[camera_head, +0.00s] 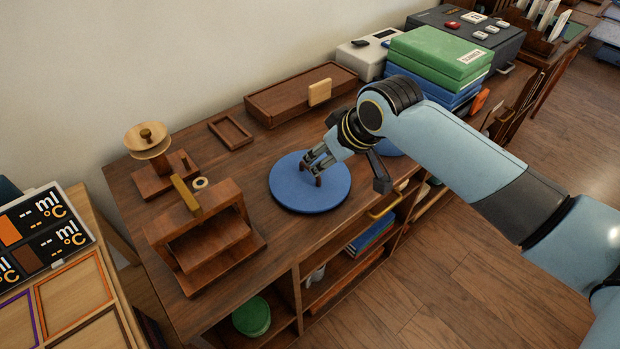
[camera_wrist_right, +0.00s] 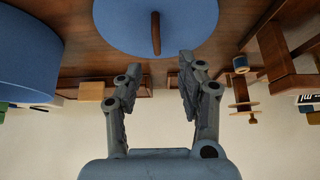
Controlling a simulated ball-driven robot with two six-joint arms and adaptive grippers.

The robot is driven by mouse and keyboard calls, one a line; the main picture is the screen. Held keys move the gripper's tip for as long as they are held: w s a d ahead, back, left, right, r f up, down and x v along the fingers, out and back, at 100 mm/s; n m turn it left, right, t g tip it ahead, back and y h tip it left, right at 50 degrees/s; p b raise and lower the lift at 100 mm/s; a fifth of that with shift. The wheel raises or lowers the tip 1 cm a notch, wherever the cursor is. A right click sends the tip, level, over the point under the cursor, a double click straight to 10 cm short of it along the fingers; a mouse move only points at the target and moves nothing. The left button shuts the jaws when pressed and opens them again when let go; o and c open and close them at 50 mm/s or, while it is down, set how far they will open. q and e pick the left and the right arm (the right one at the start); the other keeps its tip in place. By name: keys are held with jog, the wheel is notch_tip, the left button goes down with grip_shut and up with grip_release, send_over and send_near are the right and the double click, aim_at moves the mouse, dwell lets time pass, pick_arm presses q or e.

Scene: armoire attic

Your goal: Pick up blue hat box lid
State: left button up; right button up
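The blue hat box lid (camera_head: 290,192) is a flat round disc lying on the wooden cabinet top, with a brown upright handle at its middle. My right gripper (camera_head: 314,162) is above the lid, close to the handle. In the right wrist view the lid (camera_wrist_right: 120,25) fills the upper middle, and its brown handle (camera_wrist_right: 156,34) stands just beyond the gap between the open fingertips of my right gripper (camera_wrist_right: 160,66). The fingers hold nothing. A blue round box (camera_head: 391,149) shows partly behind my right arm; it also shows in the wrist view (camera_wrist_right: 30,70). My left gripper is not in view.
A wooden frame stand (camera_head: 205,235) and a pedestal with a round top (camera_head: 149,142) stand left of the lid. Behind lie a small tray (camera_head: 230,132) and a long wooden box (camera_head: 285,97). Stacked green boxes (camera_head: 440,52) stand at the back right.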

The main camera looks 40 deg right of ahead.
aim_at(310, 174)
jog(key=b+x, duration=0.1)
jog(key=x, duration=0.7)
jog(key=shift+d+f, duration=0.2)
jog(key=shift+c, duration=0.2)
grip_shut()
